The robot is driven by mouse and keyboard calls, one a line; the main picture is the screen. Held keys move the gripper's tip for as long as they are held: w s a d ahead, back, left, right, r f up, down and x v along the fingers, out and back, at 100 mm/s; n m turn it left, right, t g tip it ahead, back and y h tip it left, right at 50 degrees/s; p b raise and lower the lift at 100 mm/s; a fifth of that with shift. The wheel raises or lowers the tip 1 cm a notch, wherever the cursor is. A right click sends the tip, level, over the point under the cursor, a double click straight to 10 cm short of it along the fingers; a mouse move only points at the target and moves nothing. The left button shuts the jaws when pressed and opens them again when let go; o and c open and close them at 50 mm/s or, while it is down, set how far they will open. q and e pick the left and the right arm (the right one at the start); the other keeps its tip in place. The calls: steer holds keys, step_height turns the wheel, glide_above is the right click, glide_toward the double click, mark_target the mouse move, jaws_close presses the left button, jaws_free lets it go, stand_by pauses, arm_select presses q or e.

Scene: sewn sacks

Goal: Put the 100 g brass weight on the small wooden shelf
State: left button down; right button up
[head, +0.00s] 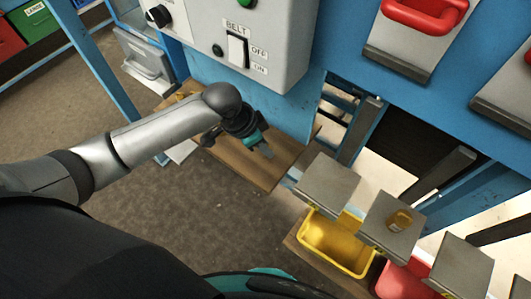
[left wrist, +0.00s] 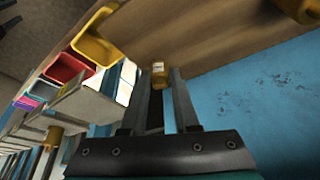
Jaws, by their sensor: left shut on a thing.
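My left gripper (head: 267,153) is over the brown wooden shelf (head: 245,172) below the blue panel. In the left wrist view the gripper (left wrist: 163,78) is shut on a small brass weight (left wrist: 160,79) with a pale label, too small to read. The wooden shelf (left wrist: 215,50) lies beyond the fingertips there; I cannot tell whether the weight touches it. The held weight is hidden in the head view. Another brass weight (head: 400,219) stands on a grey plate at the right. A further brass piece (left wrist: 305,8) shows at the wrist view's top right corner. My right gripper is not in view.
Grey plates (head: 330,184) stand in a row at the right. A grey belt switch box (head: 285,60) juts out above the shelf. The blue panel (left wrist: 260,100) borders the shelf.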

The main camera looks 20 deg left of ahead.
mark_target(265, 161)
arm_select(q)
step_height(265, 161, down, 4)
steer(key=shift+f+b, duration=0.1)
steer(key=shift+b, duration=0.3)
steer(key=shift+w+f, duration=0.15)
steer(key=shift+w, duration=0.1)
steer(key=c, duration=0.7)
jaws_free()
steer(key=shift+f, duration=0.1)
steer(key=shift+o, duration=0.2)
steer(key=p+v, duration=0.2)
steer(key=v, duration=1)
steer(key=shift+p, duration=0.3)
